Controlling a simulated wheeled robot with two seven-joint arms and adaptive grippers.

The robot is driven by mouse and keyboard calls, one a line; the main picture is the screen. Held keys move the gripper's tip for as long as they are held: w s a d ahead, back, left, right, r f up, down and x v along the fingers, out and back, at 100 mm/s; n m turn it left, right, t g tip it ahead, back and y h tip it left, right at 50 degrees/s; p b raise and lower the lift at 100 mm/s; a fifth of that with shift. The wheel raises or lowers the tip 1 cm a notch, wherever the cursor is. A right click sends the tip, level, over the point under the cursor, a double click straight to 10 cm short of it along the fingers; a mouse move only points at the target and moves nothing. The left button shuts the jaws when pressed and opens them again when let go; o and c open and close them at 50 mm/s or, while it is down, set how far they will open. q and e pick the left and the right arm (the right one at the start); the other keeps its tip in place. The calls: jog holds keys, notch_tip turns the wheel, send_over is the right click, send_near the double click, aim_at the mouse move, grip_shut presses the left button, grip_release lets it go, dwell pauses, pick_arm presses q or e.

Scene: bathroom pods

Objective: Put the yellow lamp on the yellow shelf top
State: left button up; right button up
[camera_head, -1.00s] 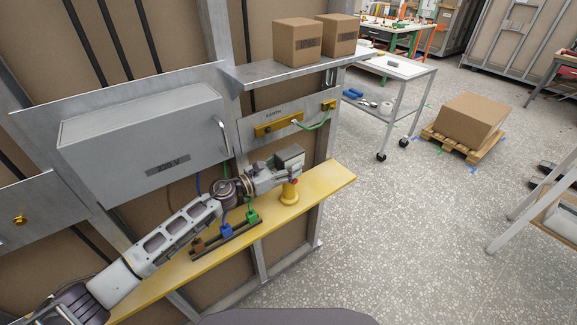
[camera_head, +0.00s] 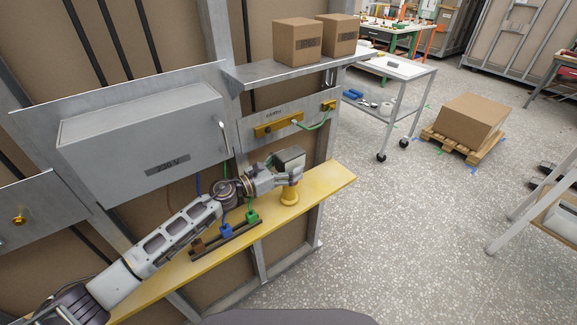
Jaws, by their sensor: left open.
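The yellow lamp (camera_head: 289,196) stands upright on the yellow shelf top (camera_head: 327,181), near its right end. Its yellow base shows, while its upper part is partly hidden by my gripper. My left gripper (camera_head: 293,174) is at the lamp's upper part, with its jaws open. I cannot tell whether the fingers touch the lamp. My right gripper is not in view.
A rack with brown, blue (camera_head: 227,231) and green plugs stands on the shelf left of the lamp. A grey 230 V box (camera_head: 150,140) hangs above. Two cardboard boxes (camera_head: 297,42) sit on a metal ledge. The shelf's right end is clear.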

pick_arm(q)
jog(key=shift+r, duration=0.15)
jog(key=shift+s+a, duration=0.35)
jog(key=shift+a, duration=0.25)
jog(key=b+v, duration=0.1)
jog(key=v, duration=0.6)
jog(key=shift+s+a, duration=0.1)
jog(key=shift+s, duration=0.05)
jog(key=b+v, duration=0.1)
jog(key=v, duration=0.2)
jog(key=shift+s+a, duration=0.1)
jog(key=shift+a, duration=0.05)
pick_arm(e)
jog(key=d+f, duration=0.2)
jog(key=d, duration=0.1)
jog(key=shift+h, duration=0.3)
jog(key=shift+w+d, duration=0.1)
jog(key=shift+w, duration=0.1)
